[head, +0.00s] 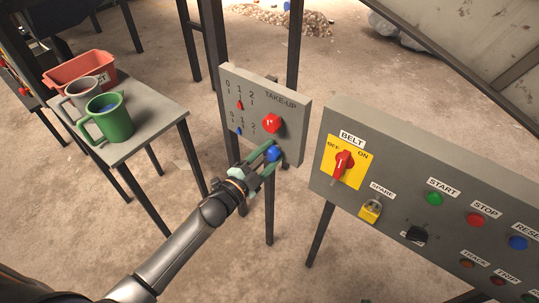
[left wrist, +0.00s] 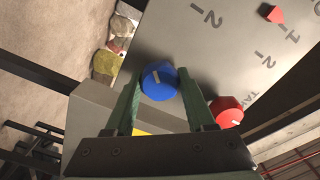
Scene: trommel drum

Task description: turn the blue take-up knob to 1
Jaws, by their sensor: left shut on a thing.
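The take-up panel (head: 290,104) is a grey upright plate with a red knob (head: 271,123) and, below it, the blue take-up knob (head: 273,153). My left gripper (head: 269,158) is shut on the blue knob, one finger on each side. In the left wrist view the blue knob (left wrist: 159,80) shows a pale line on its face, between the green fingertips (left wrist: 160,88). On the panel's lower 0-1-2 scale, a small blue pointer (head: 239,131) stands near the 1, seemingly slightly to its left. A red pointer (head: 240,105) stands at 1 on the upper scale. My right gripper is not in view.
The belt panel (head: 400,150) with a red switch, padlock and buttons stands close on the right. A table (head: 155,120) with a green mug (head: 108,118), a pale mug (head: 85,97) and a red bin (head: 80,70) stands on the left. Dirt floor lies between.

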